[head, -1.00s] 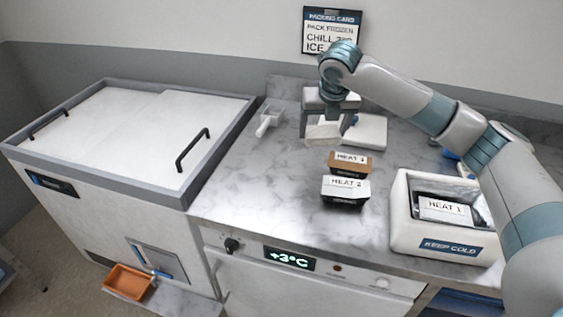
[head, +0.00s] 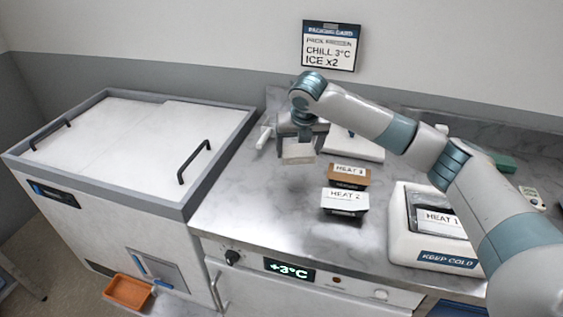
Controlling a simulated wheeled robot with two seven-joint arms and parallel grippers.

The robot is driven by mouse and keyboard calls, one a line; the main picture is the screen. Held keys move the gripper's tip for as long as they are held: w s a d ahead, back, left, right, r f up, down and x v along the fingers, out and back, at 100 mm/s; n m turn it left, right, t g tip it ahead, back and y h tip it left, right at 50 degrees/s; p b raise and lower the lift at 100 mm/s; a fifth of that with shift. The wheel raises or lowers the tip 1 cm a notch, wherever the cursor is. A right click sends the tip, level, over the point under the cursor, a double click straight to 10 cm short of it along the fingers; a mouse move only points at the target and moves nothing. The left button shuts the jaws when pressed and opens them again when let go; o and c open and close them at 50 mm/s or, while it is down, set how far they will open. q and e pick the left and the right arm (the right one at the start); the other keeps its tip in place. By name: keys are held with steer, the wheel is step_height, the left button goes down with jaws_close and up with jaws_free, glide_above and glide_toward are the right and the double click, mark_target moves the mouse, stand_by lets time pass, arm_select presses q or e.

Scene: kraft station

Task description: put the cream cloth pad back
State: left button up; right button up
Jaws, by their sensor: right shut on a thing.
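My right gripper (head: 299,148) is shut on the cream cloth pad (head: 299,155). My left gripper is not in view.
A brown HEAT 3 box (head: 350,171) and a white HEAT 2 box (head: 345,201) stand right of the pad. A white slab (head: 366,152) lies behind, partly covered by my arm. The KEEP COLD box (head: 404,252) holds a HEAT 1 pack (head: 437,220). A white-lidded chest (head: 130,145) stands left.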

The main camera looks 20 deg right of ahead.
mark_target(284, 150)
steer(key=w+a+f, duration=0.1)
steer(key=w+a+f+p, duration=0.1)
steer(key=a, duration=0.1)
steer(key=shift+w+a+f, duration=0.2)
steer(key=shift+a, duration=0.1)
steer(key=shift+w+a+f, duration=0.25)
steer(key=shift+a+f, duration=0.1)
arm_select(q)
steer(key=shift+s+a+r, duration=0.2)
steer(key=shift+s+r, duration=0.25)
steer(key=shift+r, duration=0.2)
arm_select(e)
step_height(284, 150, down, 3)
steer(key=shift+s+f+p, duration=0.1)
steer(key=shift+f+p, duration=0.1)
steer(key=shift+p, duration=0.65)
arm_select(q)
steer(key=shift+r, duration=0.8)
arm_select(e)
steer(key=shift+f, duration=0.3)
steer(key=o, duration=1)
steer(key=shift+f, duration=0.1)
